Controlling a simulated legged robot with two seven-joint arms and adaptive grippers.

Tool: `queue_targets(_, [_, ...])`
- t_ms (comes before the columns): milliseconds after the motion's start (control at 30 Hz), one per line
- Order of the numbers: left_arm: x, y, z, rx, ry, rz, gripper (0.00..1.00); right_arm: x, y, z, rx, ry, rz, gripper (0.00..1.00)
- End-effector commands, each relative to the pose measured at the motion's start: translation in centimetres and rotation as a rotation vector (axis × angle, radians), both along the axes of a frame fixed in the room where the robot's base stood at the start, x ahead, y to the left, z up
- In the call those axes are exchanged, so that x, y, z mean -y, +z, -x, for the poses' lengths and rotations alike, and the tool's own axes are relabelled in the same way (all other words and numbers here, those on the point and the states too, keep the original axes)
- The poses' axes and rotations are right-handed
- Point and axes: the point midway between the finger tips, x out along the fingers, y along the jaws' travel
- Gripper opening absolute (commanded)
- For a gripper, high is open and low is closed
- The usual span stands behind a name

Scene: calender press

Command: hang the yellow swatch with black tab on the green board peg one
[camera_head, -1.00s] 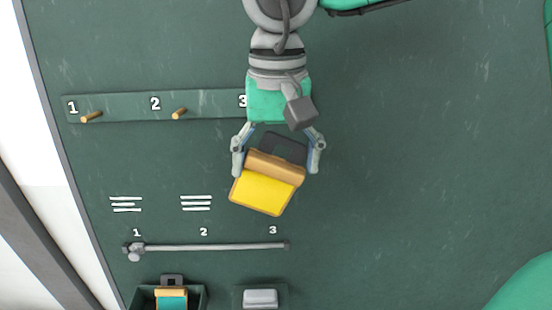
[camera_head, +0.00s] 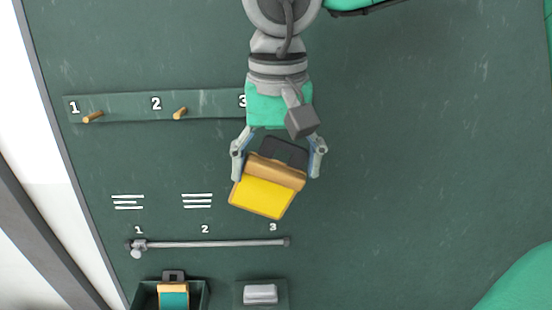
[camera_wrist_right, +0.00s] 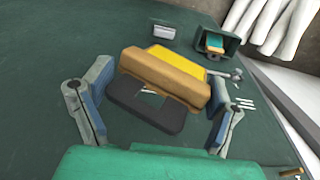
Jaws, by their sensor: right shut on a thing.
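The yellow swatch (camera_head: 263,196) has a tan bar across its top and a black tab (camera_head: 284,152) with an opening. My right gripper (camera_head: 279,160) is shut on it, with one finger at each end of the tan bar. The wrist view shows the swatch (camera_wrist_right: 176,62) beyond the bar and the black tab (camera_wrist_right: 146,108) nearer the palm. The swatch is tilted a little in the head view. Peg one (camera_head: 93,117), a short wooden peg, is bare on the green board rail (camera_head: 130,106), left of the gripper. My left gripper is not in view.
Peg two (camera_head: 180,113) is bare; my arm hides the rail's right end by the 3. Below lie a grey rod (camera_head: 215,244), a dark bin (camera_head: 203,295) with a teal swatch (camera_head: 173,299), and a grey block (camera_head: 260,294).

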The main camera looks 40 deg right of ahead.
Motion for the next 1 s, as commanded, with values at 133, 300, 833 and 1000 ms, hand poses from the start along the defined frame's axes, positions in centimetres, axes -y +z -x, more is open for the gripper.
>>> queue_targets(133, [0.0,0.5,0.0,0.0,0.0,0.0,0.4,-0.3,0.2,0.5,0.0,0.002,0.0,0.42])
queue_targets(300, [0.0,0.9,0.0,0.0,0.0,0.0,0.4,-0.7,0.3,1.1,-0.001,0.002,0.001,0.42])
queue_targets(833, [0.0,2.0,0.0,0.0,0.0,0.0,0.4,-1.6,0.6,2.7,-0.001,0.001,0.001,0.42])
queue_targets(1000, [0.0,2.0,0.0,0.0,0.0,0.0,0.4,-1.7,0.6,2.8,0.0,0.001,0.0,0.42])
